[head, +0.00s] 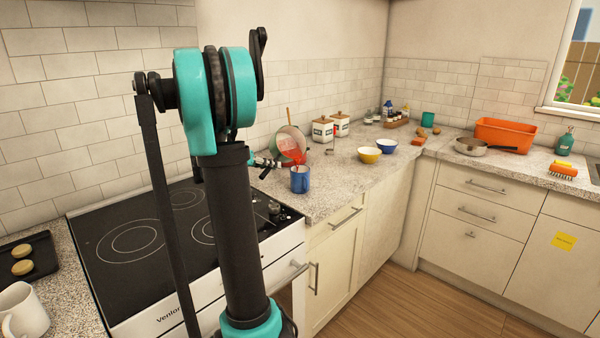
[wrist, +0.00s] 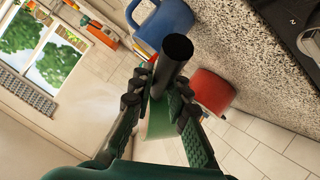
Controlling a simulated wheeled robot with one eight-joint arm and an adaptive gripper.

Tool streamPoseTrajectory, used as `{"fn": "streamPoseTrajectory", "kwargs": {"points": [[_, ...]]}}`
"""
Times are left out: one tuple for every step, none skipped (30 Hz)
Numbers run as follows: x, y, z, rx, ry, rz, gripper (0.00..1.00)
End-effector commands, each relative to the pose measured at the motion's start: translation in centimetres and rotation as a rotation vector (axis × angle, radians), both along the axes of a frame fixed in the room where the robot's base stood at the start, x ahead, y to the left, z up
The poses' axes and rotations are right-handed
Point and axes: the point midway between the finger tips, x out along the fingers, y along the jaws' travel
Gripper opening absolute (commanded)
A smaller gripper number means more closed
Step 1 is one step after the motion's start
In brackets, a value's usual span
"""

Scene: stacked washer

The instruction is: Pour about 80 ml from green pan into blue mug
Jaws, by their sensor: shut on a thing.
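The green pan (head: 281,138) is tilted above the counter, its opening turned toward the blue mug. My gripper (head: 268,163) is shut on the pan's dark handle, seen in the wrist view between the fingers (wrist: 160,88). My arm partly hides the gripper in the head view.
The black stove (head: 125,235) lies left of the mug. A grey pan (head: 485,147) and orange tub (head: 506,132) are on the right counter. A white mug (head: 22,310) is front left.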

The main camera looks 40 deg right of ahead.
Motion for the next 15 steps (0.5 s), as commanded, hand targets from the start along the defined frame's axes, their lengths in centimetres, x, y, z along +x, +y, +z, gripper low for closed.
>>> {"fn": "streamPoseTrajectory", "kwargs": {"points": [[-0.02, -0.02, 0.05, -0.002, -0.002, 0.0, 0.0], [-0.06, -0.02, 0.05, -0.002, -0.003, 0.0, 0.0], [-0.11, -0.02, 0.05, -0.002, -0.004, 0.0, 0.0], [-0.08, -0.02, 0.05, -0.002, -0.006, 0.001, 0.0], [-0.11, -0.01, 0.05, -0.002, -0.008, 0.001, 0.0], [-0.13, -0.01, 0.05, -0.002, -0.009, 0.0, 0.0], [-0.11, -0.01, 0.05, -0.002, -0.011, 0.001, 0.0], [-0.15, -0.01, 0.04, -0.002, -0.012, 0.001, 0.0], [-0.17, -0.01, 0.04, -0.002, -0.014, 0.0, 0.0], [-0.15, -0.01, 0.04, -0.003, -0.016, 0.001, 0.0], [-0.17, -0.01, 0.04, -0.002, -0.017, 0.002, 0.0], [-0.18, 0.0, 0.04, -0.002, -0.019, 0.001, 0.0], [-0.17, 0.0, 0.04, -0.003, -0.021, 0.001, 0.0], [-0.18, 0.0, 0.04, -0.003, -0.023, 0.002, 0.0], [-0.2, 0.0, 0.04, -0.003, -0.026, 0.002, 0.0]]}}
